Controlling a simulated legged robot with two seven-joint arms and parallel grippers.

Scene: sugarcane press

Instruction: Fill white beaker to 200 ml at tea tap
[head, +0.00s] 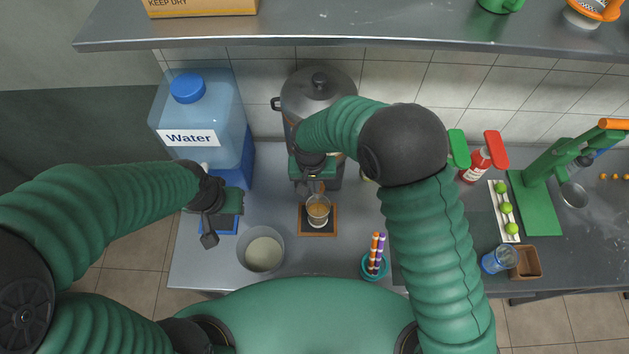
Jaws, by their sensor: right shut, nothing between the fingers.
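A small see-through beaker with a pale rim (318,206) stands upright on a dark mat with a wooden edge (319,233), below the tea urn. Brownish liquid shows inside it; its level against any marks is too small to read. The tea urn (318,98) is a dark metal pot with a lid, at the back of the counter. Its tap is mostly hidden by my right arm and gripper. My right gripper (310,187) is shut and empty at the urn's front, just above and behind the beaker. My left gripper (209,232) hangs in front of the water dispenser; its finger opening is unclear.
A blue water dispenser (189,138) stands left of the urn. A grey pot with pale contents (262,250) is left of the beaker. A teal cup of stirrers (375,267) is to the right. Bottles, limes and a green press (537,205) occupy the right counter. A shelf (330,32) overhangs the back.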

